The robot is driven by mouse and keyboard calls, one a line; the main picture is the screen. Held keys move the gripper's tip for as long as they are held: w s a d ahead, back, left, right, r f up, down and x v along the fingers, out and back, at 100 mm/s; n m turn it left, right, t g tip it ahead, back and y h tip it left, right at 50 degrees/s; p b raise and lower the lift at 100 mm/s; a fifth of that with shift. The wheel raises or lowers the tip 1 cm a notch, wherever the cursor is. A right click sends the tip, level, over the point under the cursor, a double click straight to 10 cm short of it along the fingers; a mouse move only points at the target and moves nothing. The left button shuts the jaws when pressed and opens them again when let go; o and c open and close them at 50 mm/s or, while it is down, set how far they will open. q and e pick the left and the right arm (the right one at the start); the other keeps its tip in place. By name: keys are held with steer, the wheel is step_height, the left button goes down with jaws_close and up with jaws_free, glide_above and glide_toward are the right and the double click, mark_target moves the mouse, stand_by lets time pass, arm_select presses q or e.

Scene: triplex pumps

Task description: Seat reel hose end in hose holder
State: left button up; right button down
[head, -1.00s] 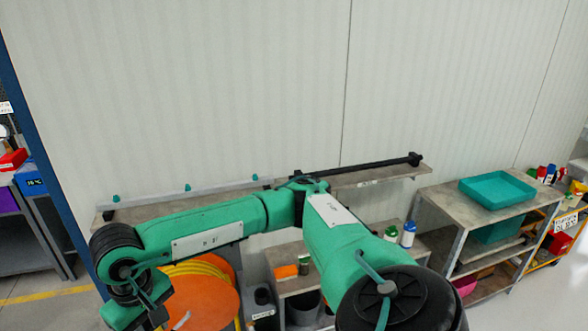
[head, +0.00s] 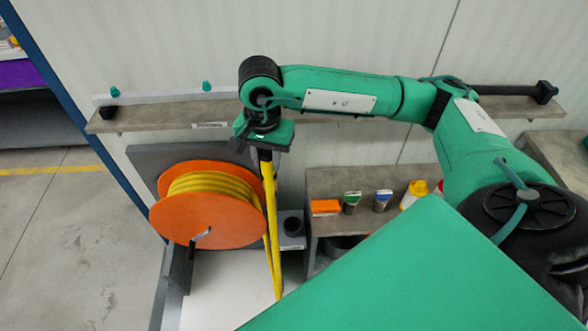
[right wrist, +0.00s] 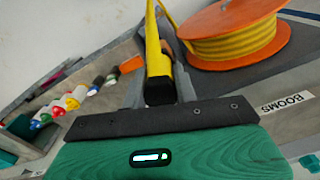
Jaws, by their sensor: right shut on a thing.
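The orange reel (head: 208,205) wound with yellow hose stands left of centre in the head view; it also shows at the top of the right wrist view (right wrist: 235,35). My right gripper (head: 265,152) is shut on the reel hose end (right wrist: 158,92), a black end piece on the yellow hose. The hose (head: 270,215) hangs down from the gripper beside the reel's right side. A dark block with a round opening (head: 291,228) sits right of the hose, below the gripper; I cannot tell whether it is the hose holder. My left gripper is out of view.
A narrow wall shelf (head: 165,115) runs behind my right arm. A lower shelf (head: 335,183) at right bears an orange box (head: 326,207) and several bottles. A "BOOMS" label (right wrist: 287,103) shows in the right wrist view. Open floor (head: 60,230) lies at left.

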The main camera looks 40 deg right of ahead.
mark_target(272, 177)
steer(key=f+m+b, duration=0.2)
steer(key=f, duration=0.1)
steer(key=w+d+f+m+b, duration=0.1)
steer(key=f+m+b, duration=0.4)
steer(key=f+m, duration=0.1)
steer(key=shift+w+d, duration=0.15)
steer(key=shift+d, duration=0.1)
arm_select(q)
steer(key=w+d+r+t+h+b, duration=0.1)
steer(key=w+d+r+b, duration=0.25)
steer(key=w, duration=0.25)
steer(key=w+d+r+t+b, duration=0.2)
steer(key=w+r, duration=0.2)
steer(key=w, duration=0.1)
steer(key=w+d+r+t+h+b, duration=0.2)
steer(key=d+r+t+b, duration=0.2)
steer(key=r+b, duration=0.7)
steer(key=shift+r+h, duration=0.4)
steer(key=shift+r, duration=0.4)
arm_select(e)
steer(key=d+f+m, duration=0.3)
steer(key=f+m, duration=0.9)
steer(key=m, duration=0.3)
steer(key=w+d+f+m, duration=0.1)
steer(key=d+f+m, duration=0.2)
steer(key=f+m, duration=0.9)
steer(key=m, duration=0.3)
steer(key=shift+d+f, duration=0.3)
steer(key=shift+f, duration=0.05)
